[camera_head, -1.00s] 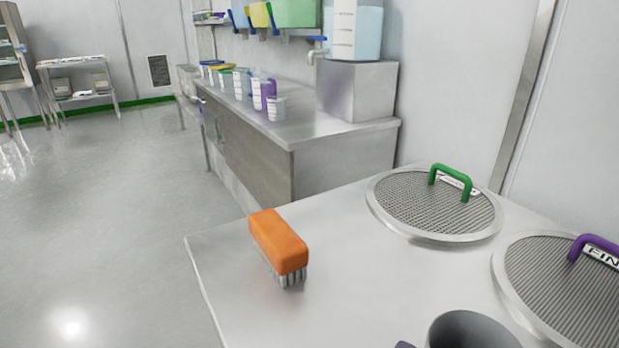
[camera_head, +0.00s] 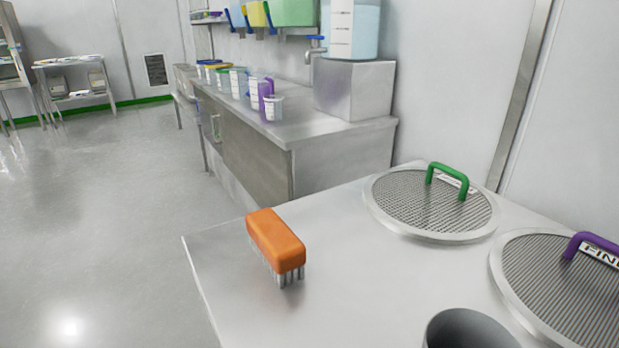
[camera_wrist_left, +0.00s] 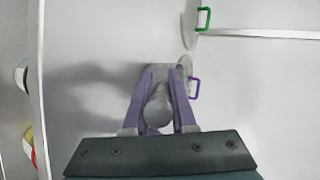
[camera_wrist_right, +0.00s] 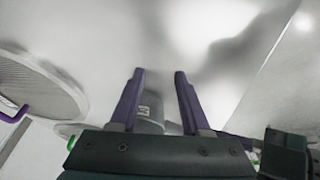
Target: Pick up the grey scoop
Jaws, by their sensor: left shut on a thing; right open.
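The grey scoop's round, cup-like end (camera_head: 470,332) shows at the bottom edge of the head view, cut off by the frame. In the left wrist view my left gripper (camera_wrist_left: 160,80) has its purple fingers shut on the grey scoop (camera_wrist_left: 157,112), seen end-on between them over the steel table. My right gripper (camera_wrist_right: 159,74) is open, with nothing gripped between its fingertips. A grey cylinder with a small label (camera_wrist_right: 151,112) shows behind its fingers; I cannot tell if it is the scoop. Neither gripper shows in the head view.
An orange brush (camera_head: 275,240) lies on the steel table (camera_head: 345,300). To the right are a sieve with a green handle (camera_head: 430,205) and one with a purple handle (camera_head: 560,285). A steel counter (camera_head: 340,145) with jugs stands behind.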

